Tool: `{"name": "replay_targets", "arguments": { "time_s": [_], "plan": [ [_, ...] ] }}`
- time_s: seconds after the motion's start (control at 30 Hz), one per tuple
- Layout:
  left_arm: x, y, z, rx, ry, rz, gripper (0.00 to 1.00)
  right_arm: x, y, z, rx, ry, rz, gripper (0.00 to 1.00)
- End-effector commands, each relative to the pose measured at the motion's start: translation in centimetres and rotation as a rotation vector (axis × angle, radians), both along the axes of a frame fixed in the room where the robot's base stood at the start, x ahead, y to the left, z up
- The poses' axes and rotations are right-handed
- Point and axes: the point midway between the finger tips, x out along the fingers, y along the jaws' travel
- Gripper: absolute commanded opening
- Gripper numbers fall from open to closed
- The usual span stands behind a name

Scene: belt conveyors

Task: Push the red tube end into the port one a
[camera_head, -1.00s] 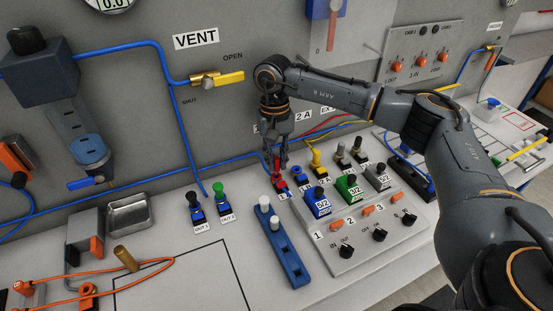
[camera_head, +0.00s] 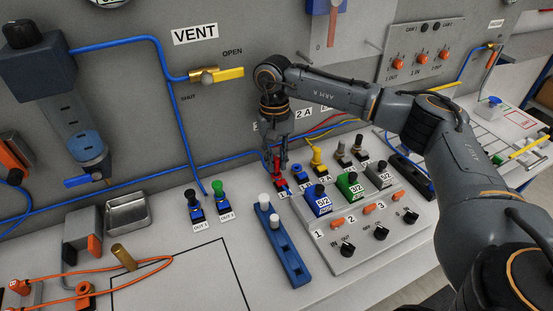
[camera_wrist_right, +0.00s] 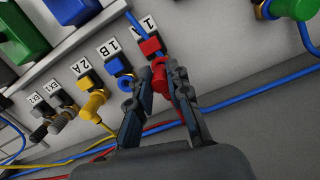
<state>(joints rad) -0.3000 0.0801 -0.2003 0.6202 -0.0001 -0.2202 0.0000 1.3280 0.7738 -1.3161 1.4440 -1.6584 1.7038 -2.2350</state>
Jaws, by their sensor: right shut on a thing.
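My right gripper (camera_head: 277,160) points down at the row of small ports behind the valve panel. Its fingers (camera_wrist_right: 161,80) are shut around the red tube end (camera_wrist_right: 158,70). The red port block (camera_wrist_right: 149,47) stands directly by the tube end, next to the label that looks like 1 A (camera_wrist_right: 143,25). The tube end seems to meet the block; how deep it sits is not visible. In the head view the fingers partly hide the red parts (camera_head: 279,182). My left gripper is not in view.
Beside it stand the blue port 1 B (camera_wrist_right: 123,83) and the yellow port 2 A (camera_wrist_right: 98,97) with its fitting. The valve panel (camera_head: 345,250) lies in front. A blue rack (camera_head: 284,255) with white pegs stands left of it. Blue tubing runs along the wall.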

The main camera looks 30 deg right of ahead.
Motion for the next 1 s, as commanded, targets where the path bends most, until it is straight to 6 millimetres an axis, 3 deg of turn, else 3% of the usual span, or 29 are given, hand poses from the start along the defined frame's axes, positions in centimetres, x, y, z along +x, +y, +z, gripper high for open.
{"name": "replay_targets", "arguments": {
  "time_s": [1.0],
  "plan": [
    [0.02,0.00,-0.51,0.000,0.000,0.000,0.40,0.01,0.02,-0.27,0.001,0.000,0.000,0.00]
  ]
}}
